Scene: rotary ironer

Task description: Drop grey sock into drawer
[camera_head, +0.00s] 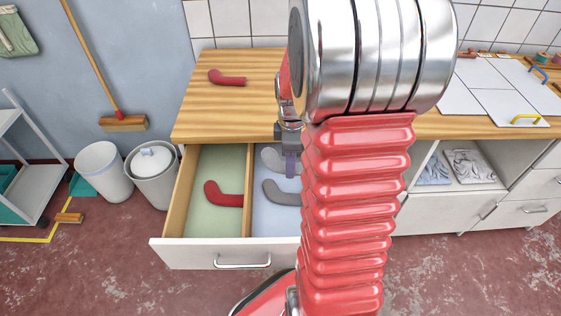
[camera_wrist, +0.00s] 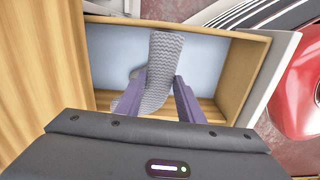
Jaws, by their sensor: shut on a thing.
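An open drawer (camera_head: 215,255) has two compartments. The left one has a green floor (camera_head: 208,165) and holds a red sock (camera_head: 222,196). The right one has a pale blue floor (camera_head: 262,215) and holds a grey sock (camera_head: 278,192). My gripper (camera_head: 290,166) is over the right compartment, shut on another grey sock (camera_head: 270,158). In the wrist view this patterned sock (camera_wrist: 165,50) runs between the two purple fingers, above the pale blue floor (camera_wrist: 205,55). My arm hides the right side of the drawer in the head view.
Another red sock (camera_head: 227,78) lies on the wooden counter (camera_head: 245,115) behind the drawer. A wooden divider (camera_head: 249,185) separates the compartments. A white bin (camera_head: 102,170) and a lidded bucket (camera_head: 153,177) stand left of the drawer.

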